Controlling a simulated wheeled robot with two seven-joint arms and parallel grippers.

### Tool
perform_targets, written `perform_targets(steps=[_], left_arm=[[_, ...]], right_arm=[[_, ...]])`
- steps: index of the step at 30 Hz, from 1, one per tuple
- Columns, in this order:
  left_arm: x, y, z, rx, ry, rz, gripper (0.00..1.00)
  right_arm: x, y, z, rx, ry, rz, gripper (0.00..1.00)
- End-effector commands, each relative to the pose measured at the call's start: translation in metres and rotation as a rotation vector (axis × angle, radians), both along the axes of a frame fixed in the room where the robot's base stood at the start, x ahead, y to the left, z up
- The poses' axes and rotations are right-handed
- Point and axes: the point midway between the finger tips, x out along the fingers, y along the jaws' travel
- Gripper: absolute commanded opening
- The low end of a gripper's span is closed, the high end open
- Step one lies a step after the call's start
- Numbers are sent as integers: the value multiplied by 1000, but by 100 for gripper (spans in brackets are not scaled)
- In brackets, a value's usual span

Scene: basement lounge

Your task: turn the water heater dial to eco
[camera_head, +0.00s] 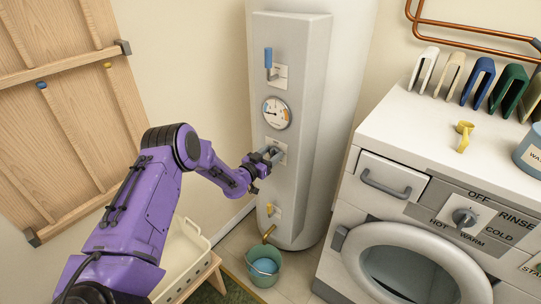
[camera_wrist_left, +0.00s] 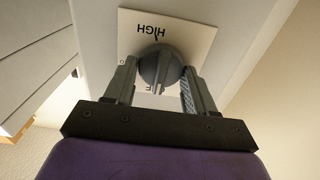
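The water heater (camera_head: 291,60) is a tall pale cylinder with a flat front panel. Its dial is a grey round knob (camera_wrist_left: 158,68) on a white plate (camera_wrist_left: 195,35). In the left wrist view the plate appears upside down with HIGH at the top; lettering lower down is mostly hidden by the knob and fingers. The knob's ridge runs up and down in that view. My left gripper (camera_head: 267,157), on the purple arm, is at the plate, its two fingers (camera_wrist_left: 157,85) on either side of the knob, seemingly touching it. My right gripper is not in view.
Above the dial are a gauge (camera_head: 276,113) and a blue-handled lever (camera_head: 268,58). Below are a yellow-handled tap (camera_head: 270,210) and a green bucket (camera_head: 264,267) of water. A washing machine (camera_head: 350,245) with its own dial (camera_head: 464,217) stands right. A cream crate (camera_head: 185,258) is low left.

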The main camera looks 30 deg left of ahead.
Motion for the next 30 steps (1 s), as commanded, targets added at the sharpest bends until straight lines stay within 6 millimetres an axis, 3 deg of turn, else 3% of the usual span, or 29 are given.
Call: perform_targets(steps=[11,30], left_arm=[[0,0,-2,93,-7,0,25],[0,-3,-5,661,-53,-1,25]], right_arm=[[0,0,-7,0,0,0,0],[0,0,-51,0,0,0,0]])
